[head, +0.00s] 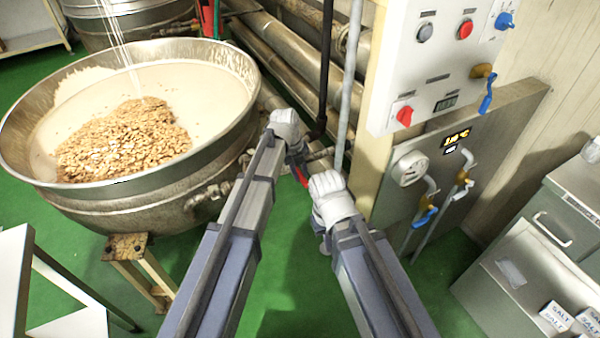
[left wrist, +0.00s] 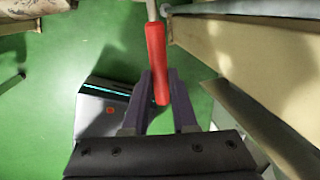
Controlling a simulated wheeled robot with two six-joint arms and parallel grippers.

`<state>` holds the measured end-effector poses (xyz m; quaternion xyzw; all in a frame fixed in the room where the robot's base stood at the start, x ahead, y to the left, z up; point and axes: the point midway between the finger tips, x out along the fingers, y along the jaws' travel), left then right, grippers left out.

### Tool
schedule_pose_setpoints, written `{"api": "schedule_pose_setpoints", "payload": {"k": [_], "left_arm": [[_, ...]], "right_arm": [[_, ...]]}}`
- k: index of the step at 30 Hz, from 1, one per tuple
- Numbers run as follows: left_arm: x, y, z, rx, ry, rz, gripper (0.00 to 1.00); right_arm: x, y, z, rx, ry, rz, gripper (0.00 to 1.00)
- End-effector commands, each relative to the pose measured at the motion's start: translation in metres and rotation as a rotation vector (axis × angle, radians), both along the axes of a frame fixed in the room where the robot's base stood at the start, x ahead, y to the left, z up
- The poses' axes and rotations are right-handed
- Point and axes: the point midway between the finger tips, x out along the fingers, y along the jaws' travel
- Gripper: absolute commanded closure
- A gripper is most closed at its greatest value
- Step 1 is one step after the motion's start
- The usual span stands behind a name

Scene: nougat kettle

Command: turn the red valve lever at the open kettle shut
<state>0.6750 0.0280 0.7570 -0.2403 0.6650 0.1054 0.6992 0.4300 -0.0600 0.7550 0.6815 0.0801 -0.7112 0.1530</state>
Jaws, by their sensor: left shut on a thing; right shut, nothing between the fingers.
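The red valve lever (left wrist: 155,55) shows in the left wrist view as a long red grip on a pale rod. My left gripper (left wrist: 159,80) is shut on it, one finger on each side. In the head view a bit of the red lever (head: 301,177) shows beside my left gripper (head: 296,158), right of the open kettle (head: 110,213). The kettle holds a pale mass with a heap of brown nuts. My right gripper (head: 326,240) is lower and to the right, shut and empty, mostly hidden by its own wrist. The lever's pivot is hidden in the head view.
A control panel (head: 440,60) with knobs and a gauge plate (head: 408,168) with blue-handled valves stand at the right. Pipes (head: 285,50) run behind my grippers. A cabinet (head: 560,212) is at the lower right. Green floor (head: 285,260) is free between the arms.

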Motion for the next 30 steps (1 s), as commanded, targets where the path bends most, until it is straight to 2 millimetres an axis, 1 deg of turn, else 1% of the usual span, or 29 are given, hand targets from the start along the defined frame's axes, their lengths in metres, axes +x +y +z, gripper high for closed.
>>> {"api": "schedule_pose_setpoints", "payload": {"k": [1,2,9,10,20,26,30], "left_arm": [[-0.001,0.001,0.0,0.003,0.003,-0.001,1.0],[-0.001,0.001,0.0,0.003,0.003,-0.001,0.73],[-0.001,0.001,0.0,0.002,0.001,0.0,0.46],[-0.001,0.001,0.0,0.002,0.001,0.0,0.44],[0.0,0.001,0.002,0.001,0.001,0.001,0.44],[-0.002,0.003,0.016,0.001,0.001,0.001,0.44],[-0.003,0.005,0.032,0.002,0.001,0.001,0.44]], "right_arm": [[0.0,0.0,0.0,0.0,0.0,0.0,1.0],[0.0,0.0,0.0,0.0,0.0,0.0,1.0],[0.0,0.0,0.0,0.0,0.0,0.0,1.0],[0.0,0.0,0.0,0.0,0.0,0.0,1.0],[0.0,0.0,0.002,0.0,0.0,0.0,1.0],[0.0,0.0,0.016,0.0,0.0,0.0,1.0],[0.0,0.0,0.032,0.0,0.0,0.0,1.0]]}}
